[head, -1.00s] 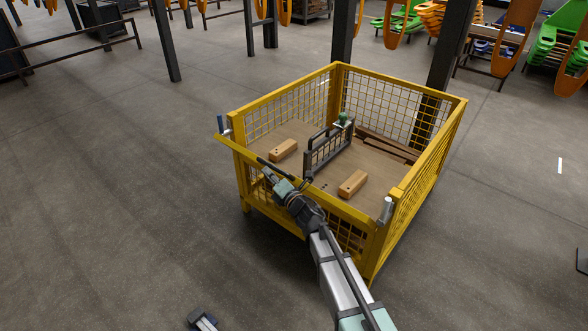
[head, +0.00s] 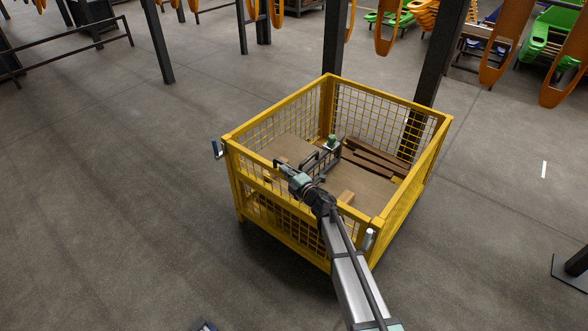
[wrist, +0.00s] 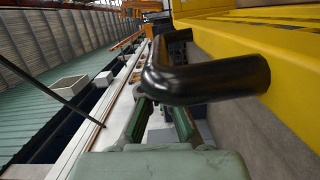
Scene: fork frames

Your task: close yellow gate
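The yellow gate (head: 300,184) is the front mesh panel of a yellow cage crate (head: 385,97). In the head view its top rail runs between the two front corner posts and looks about flush with them. My gripper (head: 287,171) is at the middle of this rail, on the gate's dark handle. In the wrist view the bent black handle (wrist: 205,82) crosses just in front of my gripper (wrist: 160,118) and hides part of the fingers. The fingers stand apart with a gap between them. Contact with the handle cannot be told. The yellow panel (wrist: 250,40) is at the right.
A dark post (head: 333,50) stands behind the crate. A latch (head: 216,149) is at the left front corner.

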